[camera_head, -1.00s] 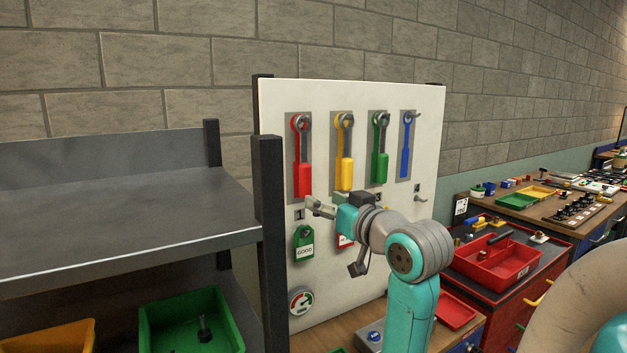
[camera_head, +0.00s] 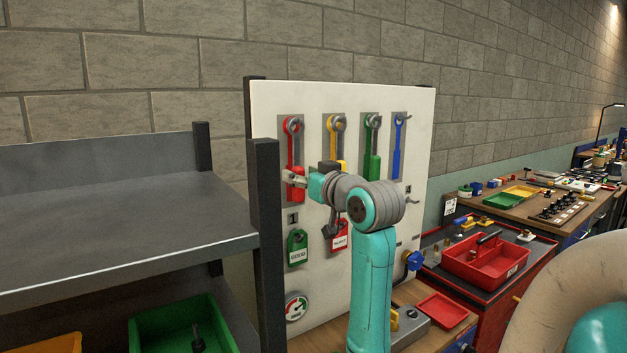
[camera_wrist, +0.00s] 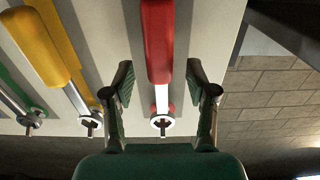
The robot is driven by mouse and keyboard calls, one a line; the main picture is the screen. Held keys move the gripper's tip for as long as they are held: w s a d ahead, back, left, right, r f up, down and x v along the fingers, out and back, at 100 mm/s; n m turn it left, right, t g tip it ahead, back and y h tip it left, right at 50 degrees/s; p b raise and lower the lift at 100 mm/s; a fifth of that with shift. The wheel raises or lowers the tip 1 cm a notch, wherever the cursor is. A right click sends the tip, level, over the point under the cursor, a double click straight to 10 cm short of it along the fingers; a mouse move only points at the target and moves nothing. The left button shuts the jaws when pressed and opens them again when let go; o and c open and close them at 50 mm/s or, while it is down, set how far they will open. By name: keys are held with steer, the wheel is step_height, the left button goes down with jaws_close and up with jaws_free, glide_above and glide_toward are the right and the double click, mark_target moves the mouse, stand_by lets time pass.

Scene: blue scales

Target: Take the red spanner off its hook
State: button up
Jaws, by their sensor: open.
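The red spanner (camera_head: 297,194) hangs upright at the left end of the pegboard, its ring end on a metal hook (camera_head: 294,124). In the wrist view the picture is inverted, with the red handle (camera_wrist: 158,40) at the top and the hook end (camera_wrist: 162,122) lower down. My gripper (camera_head: 291,178) is in front of the handle in the head view and hides part of it. In the wrist view its two fingers (camera_wrist: 159,78) are apart, one on each side of the spanner, with visible gaps. I cannot tell how far the fingertips are from the board.
Green and red tags (camera_head: 298,246) hang below. A grey shelf (camera_head: 110,225) with a dark post (camera_head: 265,230) stands close on the left.

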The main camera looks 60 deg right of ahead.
steer(key=shift+x, duration=0.85)
jaws_close()
steer(key=shift+r, duration=0.7)
steer(key=shift+s, duration=0.1)
stand_by(0.6)
steer(key=v, duration=0.8)
steer(key=shift+r, duration=0.2)
stand_by(1.4)
